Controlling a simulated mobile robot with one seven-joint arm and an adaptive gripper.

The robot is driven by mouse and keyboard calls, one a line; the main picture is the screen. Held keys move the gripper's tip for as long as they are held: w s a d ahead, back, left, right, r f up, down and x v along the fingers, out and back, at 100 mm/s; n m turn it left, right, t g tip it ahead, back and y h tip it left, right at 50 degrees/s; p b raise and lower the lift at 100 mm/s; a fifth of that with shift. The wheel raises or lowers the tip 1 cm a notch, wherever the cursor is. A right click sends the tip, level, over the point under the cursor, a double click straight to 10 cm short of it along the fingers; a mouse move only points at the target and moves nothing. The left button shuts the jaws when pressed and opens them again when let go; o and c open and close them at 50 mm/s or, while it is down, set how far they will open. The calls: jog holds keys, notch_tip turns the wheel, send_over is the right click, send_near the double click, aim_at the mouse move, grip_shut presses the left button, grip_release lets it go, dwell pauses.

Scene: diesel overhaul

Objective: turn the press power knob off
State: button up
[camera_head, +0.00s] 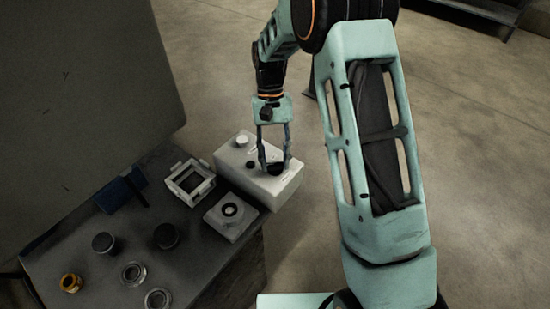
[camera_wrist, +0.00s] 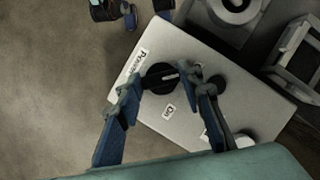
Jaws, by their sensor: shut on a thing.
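The press control box (camera_head: 229,157) is a pale box at the table's far right corner. Its large black power knob (camera_wrist: 157,79) lies between my fingertips, beside a label that appears to read "Power" (camera_wrist: 140,61). A light pointer line on the knob runs roughly sideways in the wrist view. A small label reading "On" (camera_wrist: 168,111) is just below the knob there. My gripper (camera_head: 273,167) points down over the box, with its fingers on both sides of the knob and shut on it. It also shows in the wrist view (camera_wrist: 168,91). The fingers partly hide the knob.
A smaller black knob (camera_wrist: 217,83) and a white button (camera_wrist: 246,140) are on the same box. A white square frame (camera_head: 190,182) and a pale block with a dark ring (camera_head: 231,214) stand close beside it. Dark caps and rings lie on the dark table (camera_head: 200,270).

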dwell(0.3)
jog(key=o, duration=1.2)
jog(key=shift+c, duration=0.2)
jog(key=shift+r, duration=0.1)
jog(key=v, duration=1.2)
